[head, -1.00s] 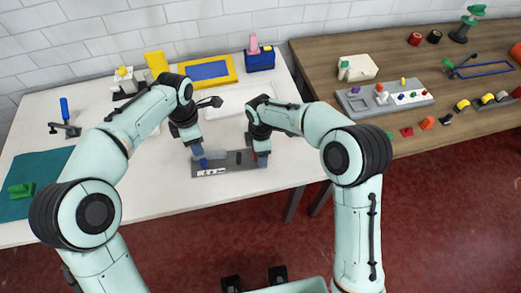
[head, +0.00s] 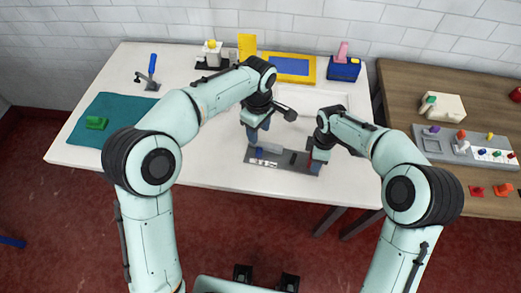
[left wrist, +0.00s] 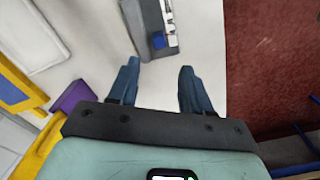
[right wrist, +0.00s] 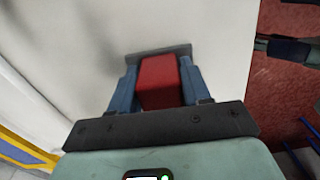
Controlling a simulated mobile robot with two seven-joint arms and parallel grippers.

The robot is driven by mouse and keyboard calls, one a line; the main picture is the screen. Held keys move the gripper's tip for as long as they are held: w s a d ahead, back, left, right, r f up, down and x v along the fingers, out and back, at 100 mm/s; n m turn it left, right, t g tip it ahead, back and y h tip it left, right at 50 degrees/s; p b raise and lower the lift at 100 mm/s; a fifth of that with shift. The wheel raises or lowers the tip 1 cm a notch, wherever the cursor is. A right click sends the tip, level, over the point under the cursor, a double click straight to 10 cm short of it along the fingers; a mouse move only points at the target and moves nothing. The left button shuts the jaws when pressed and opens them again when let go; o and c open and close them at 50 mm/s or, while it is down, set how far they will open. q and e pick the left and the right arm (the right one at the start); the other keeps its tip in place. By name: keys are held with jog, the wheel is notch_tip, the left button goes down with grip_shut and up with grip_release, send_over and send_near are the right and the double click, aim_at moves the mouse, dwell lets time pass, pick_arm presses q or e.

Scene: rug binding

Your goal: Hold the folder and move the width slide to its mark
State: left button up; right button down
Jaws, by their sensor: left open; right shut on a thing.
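The folder (head: 297,168) is a dark grey plate with white markings near the front edge of the white table. A small blue knob (left wrist: 158,41), perhaps the width slide, stands near its marked end in the left wrist view. My left gripper (head: 256,137) is open and empty above and behind the folder's left part. In its wrist view the fingertips (left wrist: 158,75) are apart from the blue knob. My right gripper (head: 315,163) is at the folder's right end. Its wrist view shows it shut on a red block (right wrist: 159,82) at the folder's end. The exact mark is too small to tell.
A teal mat (head: 112,112) with a green block (head: 96,123) lies at the left. A yellow-rimmed blue tray (head: 288,67), a white tray (head: 335,98) and a blue box (head: 343,70) stand behind. A wooden table (head: 400,95) with small parts adjoins at the right.

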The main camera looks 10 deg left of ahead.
aim_at(258, 151)
pick_arm(q)
jog(key=f+m, duration=0.5)
jog(key=m, duration=0.1)
jog(key=f+m, duration=0.6)
jog(key=m, duration=0.1)
jog(key=shift+s+f, duration=0.2)
jog(key=shift+f, duration=0.05)
